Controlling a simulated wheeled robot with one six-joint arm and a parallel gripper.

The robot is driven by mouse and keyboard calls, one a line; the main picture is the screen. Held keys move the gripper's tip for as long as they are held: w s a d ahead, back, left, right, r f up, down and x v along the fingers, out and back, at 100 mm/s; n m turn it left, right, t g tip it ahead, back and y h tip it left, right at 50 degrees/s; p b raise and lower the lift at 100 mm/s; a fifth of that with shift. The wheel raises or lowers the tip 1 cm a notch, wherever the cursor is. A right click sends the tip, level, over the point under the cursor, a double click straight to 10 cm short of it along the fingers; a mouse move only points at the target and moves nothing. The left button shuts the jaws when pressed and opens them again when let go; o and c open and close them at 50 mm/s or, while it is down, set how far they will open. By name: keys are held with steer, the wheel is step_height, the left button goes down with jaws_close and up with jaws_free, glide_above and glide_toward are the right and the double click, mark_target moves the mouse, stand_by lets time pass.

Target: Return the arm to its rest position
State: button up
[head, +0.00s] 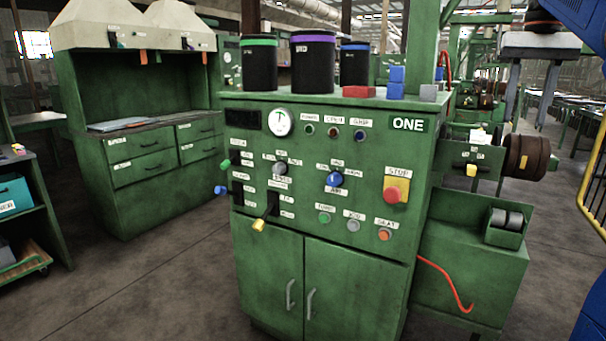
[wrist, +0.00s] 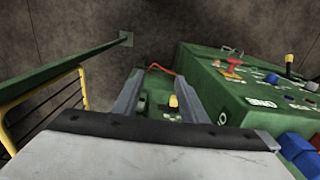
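My gripper (head: 517,112) hangs at the upper right of the head view, fingers pointing down, to the right of the green control cabinet (head: 258,262). Its two grey fingers are spread apart with nothing between them. In the wrist view my gripper (wrist: 155,88) also shows open and empty, with green machine parts and a small yellow piece seen beyond the gap. The cabinet's top and panel lie to the right there. Blue parts of my arm show at the right edge of the head view.
A yellow rail (wrist: 42,107) and green beam (wrist: 70,62) lie left in the wrist view.

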steer(key=s+a+f+n+t, duration=0.1)
steer(key=s+a+f, duration=0.4)
steer(key=f, duration=0.8)
steer(key=s+a+f+n+t, duration=0.2)
steer(key=s+a+f, duration=0.4)
steer(key=s+f, duration=0.4)
steer(key=s+a+f+n+t, duration=0.1)
steer(key=s+a+f, duration=0.4)
steer(key=f, duration=1.2)
steer(key=shift+s+a+n+t, duration=0.35)
steer(key=shift+s+n, duration=0.55)
steer(key=shift+s, duration=0.35)
